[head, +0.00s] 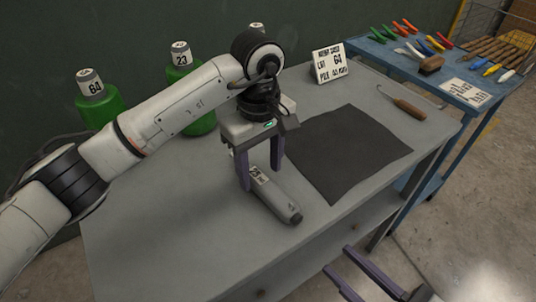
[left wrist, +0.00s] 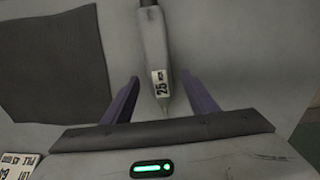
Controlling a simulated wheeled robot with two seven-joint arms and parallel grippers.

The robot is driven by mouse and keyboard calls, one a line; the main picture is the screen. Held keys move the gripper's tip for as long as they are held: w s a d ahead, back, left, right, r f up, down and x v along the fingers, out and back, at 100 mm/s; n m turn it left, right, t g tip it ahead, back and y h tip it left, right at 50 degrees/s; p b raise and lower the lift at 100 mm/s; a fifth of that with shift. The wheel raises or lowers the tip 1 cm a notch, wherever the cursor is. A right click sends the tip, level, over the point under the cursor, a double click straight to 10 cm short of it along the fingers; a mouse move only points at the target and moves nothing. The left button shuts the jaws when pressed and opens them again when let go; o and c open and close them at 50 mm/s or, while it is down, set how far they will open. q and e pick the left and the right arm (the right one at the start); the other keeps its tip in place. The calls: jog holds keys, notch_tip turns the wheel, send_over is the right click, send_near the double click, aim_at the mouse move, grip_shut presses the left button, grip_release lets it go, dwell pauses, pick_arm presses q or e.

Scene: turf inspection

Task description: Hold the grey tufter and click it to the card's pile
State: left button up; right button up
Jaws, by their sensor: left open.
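The grey tufter (head: 278,201) lies on the grey table, with a white label that reads 25. It also shows in the left wrist view (left wrist: 154,40), its labelled, pointed end between my fingers. My left gripper (head: 260,180) is open above and around that end, one finger on each side; I see no clear contact. In the left wrist view, the fingers (left wrist: 160,77) stand apart. The white card (head: 329,64) stands at the table's back edge; it reads LOT 64 and a PILE figure in mm too small to read surely. My right gripper (head: 338,258) is open and empty at the bottom.
A dark turf square (head: 348,150) lies right of the tufter, with a wooden-handled hook (head: 403,104) beyond it. A blue side table (head: 385,52) holds several coloured tools. The table's front left is clear.

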aim_at(261, 178)
pick_arm(q)
jog(key=shift+f, duration=1.7)
jog(key=c, duration=1.3)
grip_shut()
pick_arm(e)
jog(key=shift+s+d, duration=0.25)
jog(key=shift+s, duration=0.05)
jog(key=c, duration=0.6)
jog(key=shift+m, duration=0.9)
jog(key=shift+v, duration=2.2)
grip_shut()
